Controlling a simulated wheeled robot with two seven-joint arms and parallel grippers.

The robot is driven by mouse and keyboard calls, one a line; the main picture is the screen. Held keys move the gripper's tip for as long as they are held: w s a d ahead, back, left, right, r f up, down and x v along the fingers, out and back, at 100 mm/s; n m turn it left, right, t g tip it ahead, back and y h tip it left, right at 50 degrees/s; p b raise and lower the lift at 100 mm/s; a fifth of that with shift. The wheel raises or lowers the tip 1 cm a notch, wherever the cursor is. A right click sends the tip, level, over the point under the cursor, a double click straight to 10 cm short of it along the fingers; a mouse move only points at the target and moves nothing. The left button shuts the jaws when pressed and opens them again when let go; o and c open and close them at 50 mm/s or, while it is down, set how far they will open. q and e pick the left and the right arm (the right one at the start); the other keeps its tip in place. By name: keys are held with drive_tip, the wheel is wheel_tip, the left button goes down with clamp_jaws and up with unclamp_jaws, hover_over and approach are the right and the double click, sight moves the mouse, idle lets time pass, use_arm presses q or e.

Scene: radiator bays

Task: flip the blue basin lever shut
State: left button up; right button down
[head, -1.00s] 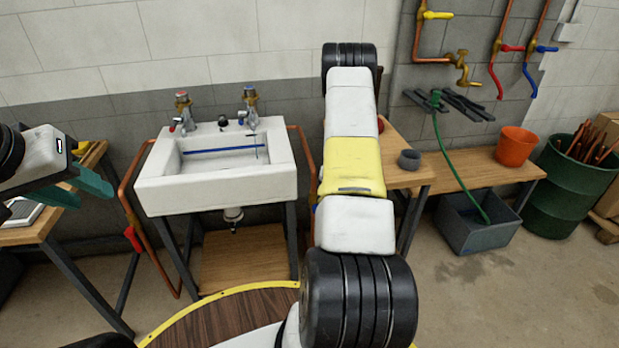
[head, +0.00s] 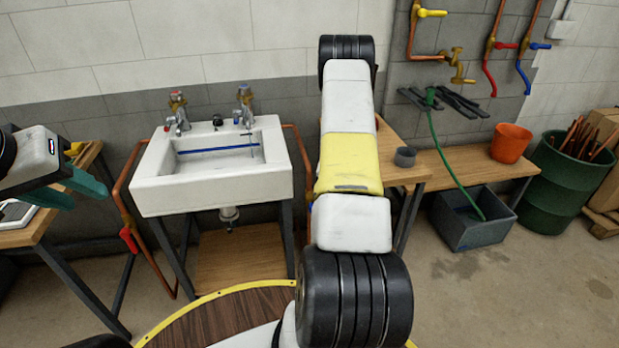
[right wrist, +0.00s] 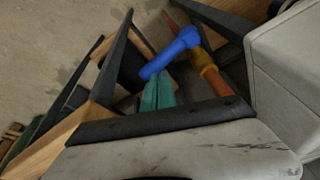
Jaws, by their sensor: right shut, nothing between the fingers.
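The blue basin lever (right wrist: 172,52) shows in the right wrist view, on a brass valve (right wrist: 208,67) of a copper pipe. It points out across the pipe's line in the picture. My right gripper (right wrist: 158,88) has its teal fingers shut and empty, with the tips close by the lever's free end; I cannot tell whether they touch. In the head view my right arm hides this lever and the right gripper. The white basin (head: 213,186) stands left of that arm. My left gripper (head: 72,190) is at the left edge, its fingers apart and empty.
A red lever (head: 128,238) sits on the pipe left of the basin. Wooden benches stand left (head: 25,230) and right (head: 440,165). A grey tub (head: 470,230), an orange bucket (head: 510,143) and a green drum (head: 562,185) are at the right.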

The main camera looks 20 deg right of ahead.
drive_tip(key=v, duration=0.6)
idle(0.3)
